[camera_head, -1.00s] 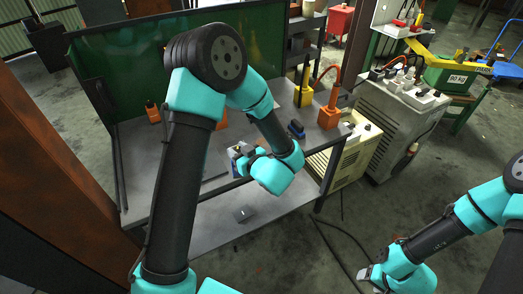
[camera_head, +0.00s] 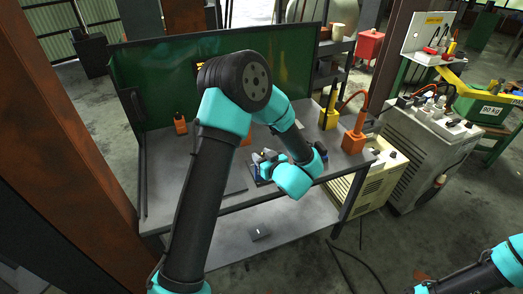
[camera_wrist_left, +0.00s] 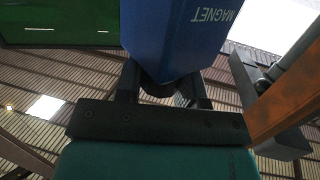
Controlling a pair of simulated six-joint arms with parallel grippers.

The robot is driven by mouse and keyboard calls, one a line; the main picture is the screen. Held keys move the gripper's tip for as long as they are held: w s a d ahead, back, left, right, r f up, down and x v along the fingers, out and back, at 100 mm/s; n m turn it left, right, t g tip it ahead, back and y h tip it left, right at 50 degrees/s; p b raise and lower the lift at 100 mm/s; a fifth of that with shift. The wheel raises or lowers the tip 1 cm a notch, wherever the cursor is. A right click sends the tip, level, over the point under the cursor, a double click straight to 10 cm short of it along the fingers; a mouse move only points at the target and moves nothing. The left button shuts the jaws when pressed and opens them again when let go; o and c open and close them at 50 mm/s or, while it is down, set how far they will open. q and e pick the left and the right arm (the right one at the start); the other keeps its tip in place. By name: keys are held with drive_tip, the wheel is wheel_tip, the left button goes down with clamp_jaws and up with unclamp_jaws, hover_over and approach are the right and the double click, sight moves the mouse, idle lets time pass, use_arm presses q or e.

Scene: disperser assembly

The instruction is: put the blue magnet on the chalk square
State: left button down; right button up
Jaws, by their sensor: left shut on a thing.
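In the left wrist view the blue magnet (camera_wrist_left: 175,35), with the word MAGNET on its side, stands between the fingers of my left gripper (camera_wrist_left: 162,88). The gripper is shut on it. In the head view my left gripper (camera_head: 262,160) is over the front part of the grey bench, partly hidden by its own wrist. A small blue patch of the magnet (camera_head: 266,171) shows there; I cannot tell its height above the bench. I cannot make out the chalk square. My right gripper (camera_head: 424,287) is at the bottom edge, mostly cut off.
The grey bench (camera_head: 230,190) has a green back panel (camera_head: 155,75). A small grey box (camera_head: 259,232) lies on the lower shelf.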

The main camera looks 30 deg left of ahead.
use_arm(q)
drive_tip(key=w+a, duration=0.5)
drive_tip(key=w, duration=0.3)
drive_tip(key=shift+f, duration=0.4)
drive_tip(key=shift+f, duration=1.75)
drive_tip(key=c, duration=0.7)
unclamp_jaws()
drive_tip(key=shift+f, duration=0.15)
drive_tip(key=shift+c, duration=0.2)
